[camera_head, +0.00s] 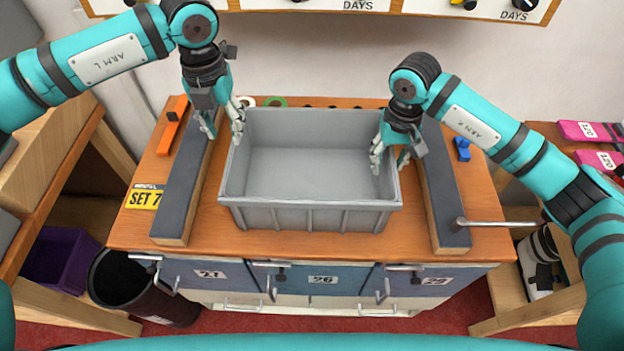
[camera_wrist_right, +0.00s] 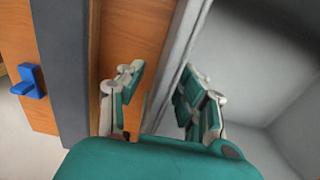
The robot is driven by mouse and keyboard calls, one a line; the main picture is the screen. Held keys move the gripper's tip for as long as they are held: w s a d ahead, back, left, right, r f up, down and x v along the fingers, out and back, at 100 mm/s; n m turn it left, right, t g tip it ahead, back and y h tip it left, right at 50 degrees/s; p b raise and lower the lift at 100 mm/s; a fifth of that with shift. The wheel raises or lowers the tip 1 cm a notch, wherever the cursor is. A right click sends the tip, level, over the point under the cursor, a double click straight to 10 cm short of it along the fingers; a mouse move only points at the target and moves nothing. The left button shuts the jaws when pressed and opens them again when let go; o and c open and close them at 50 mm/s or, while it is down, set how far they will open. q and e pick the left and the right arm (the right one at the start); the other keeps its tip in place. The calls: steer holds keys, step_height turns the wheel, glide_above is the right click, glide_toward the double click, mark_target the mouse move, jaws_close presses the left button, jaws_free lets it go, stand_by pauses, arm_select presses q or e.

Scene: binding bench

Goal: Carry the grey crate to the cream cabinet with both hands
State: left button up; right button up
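The grey crate (camera_head: 310,218) is empty and sits upright on the wooden bench, between two dark-topped blocks. My left gripper (camera_head: 224,125) is at the crate's left wall, fingers apart, one outside the wall and one at the rim. My right gripper (camera_head: 390,160) is at the right wall. In the right wrist view its open fingers (camera_wrist_right: 162,100) straddle the crate's wall (camera_wrist_right: 168,75), one outside over the wood and one inside, with gaps beside the wall. I cannot make out a separate cream cabinet in the head view.
The left block (camera_head: 182,190) and right block (camera_head: 445,195) flank the crate closely. A metal handle (camera_head: 495,223) sticks out rightward. An orange tool (camera_head: 172,125), a yellow SET 7 card (camera_head: 145,197) and a blue piece (camera_head: 461,149) lie on the bench. A black bin (camera_head: 130,285) stands front left.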

step_height(320, 180, up, 9)
steer(key=shift+f, duration=0.1)
stand_by(0.7)
